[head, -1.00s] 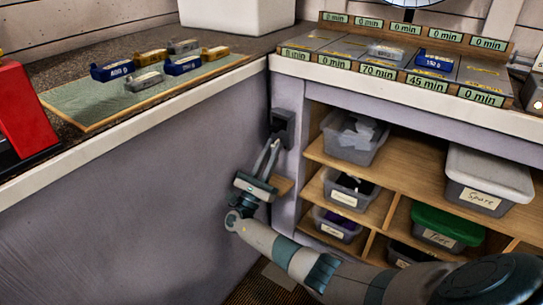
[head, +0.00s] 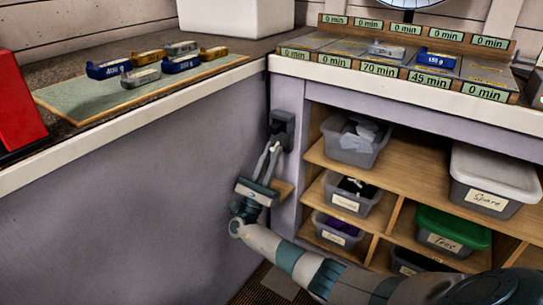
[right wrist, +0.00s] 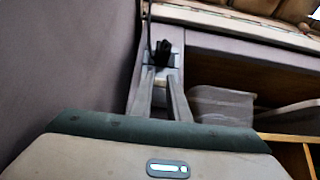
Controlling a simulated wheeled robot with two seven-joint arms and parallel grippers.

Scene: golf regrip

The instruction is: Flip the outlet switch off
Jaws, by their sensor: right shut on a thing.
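The dark outlet box (head: 283,124) is on the corner post beneath the right counter. It also shows in the right wrist view with a black plug-like piece (right wrist: 163,53) on its front. My right gripper (head: 273,147) reaches up to the lower part of the outlet, its fingertips against it. In the right wrist view my right gripper (right wrist: 162,76) has its two fingers on either side of the outlet's lower front, at the switch. The switch is small and mostly hidden between the fingertips, so its position cannot be read. My left gripper is out of view.
A shelf unit right of the post holds grey bins (head: 355,140), a green-lidded bin (head: 451,226) and a white-lidded bin (head: 494,170). Several labelled weights lie on a green mat (head: 90,105) on the left counter. A wall panel stands left of my arm.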

